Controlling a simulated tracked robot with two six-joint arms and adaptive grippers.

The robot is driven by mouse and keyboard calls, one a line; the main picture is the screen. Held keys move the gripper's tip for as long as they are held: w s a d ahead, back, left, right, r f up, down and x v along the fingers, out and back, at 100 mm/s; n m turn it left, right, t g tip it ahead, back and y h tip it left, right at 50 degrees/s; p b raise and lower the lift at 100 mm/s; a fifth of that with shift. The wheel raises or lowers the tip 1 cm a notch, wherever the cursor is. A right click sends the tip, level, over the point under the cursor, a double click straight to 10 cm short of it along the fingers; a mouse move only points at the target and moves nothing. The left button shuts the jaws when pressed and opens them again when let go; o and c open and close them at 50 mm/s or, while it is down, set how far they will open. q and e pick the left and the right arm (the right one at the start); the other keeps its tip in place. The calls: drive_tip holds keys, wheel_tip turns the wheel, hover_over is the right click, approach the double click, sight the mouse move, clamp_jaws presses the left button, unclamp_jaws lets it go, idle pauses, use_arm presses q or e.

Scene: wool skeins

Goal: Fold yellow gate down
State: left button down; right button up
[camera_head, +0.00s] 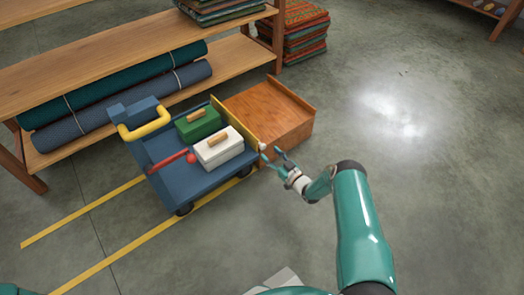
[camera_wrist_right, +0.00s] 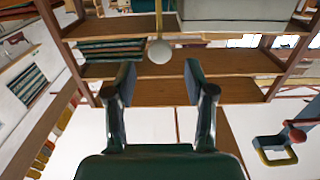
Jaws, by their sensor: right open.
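The yellow gate (camera_head: 235,122) stands upright along the right end of the blue cart (camera_head: 172,181). A white round knob (camera_head: 262,147) sits at its near end. My right gripper (camera_head: 271,155) is open and empty just right of the knob, apart from it. In the right wrist view the knob (camera_wrist_right: 160,51) appears ahead of my open fingers (camera_wrist_right: 159,80), roughly centred between them, with a thin yellow edge of the gate (camera_wrist_right: 158,18) above it. My left gripper is out of view.
The cart carries a green box (camera_head: 198,123) and a white box (camera_head: 219,149), and has a red lever (camera_head: 168,164). A brown wooden platform (camera_head: 268,112) stands close behind the gate. A shelf with rolled mats (camera_head: 125,103) is at left. Floor at right is clear.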

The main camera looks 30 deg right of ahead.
sight(264, 147)
drive_tip(key=w, duration=0.2)
drive_tip(key=w+b, duration=0.1)
drive_tip(key=w, duration=0.1)
drive_tip(key=shift+w+a+f, duration=0.15)
drive_tip(key=shift+w+a, duration=0.05)
drive_tip(key=shift+w+b, duration=0.4)
drive_tip(key=shift+w, duration=0.3)
drive_tip(key=shift+c, duration=0.3)
clamp_jaws()
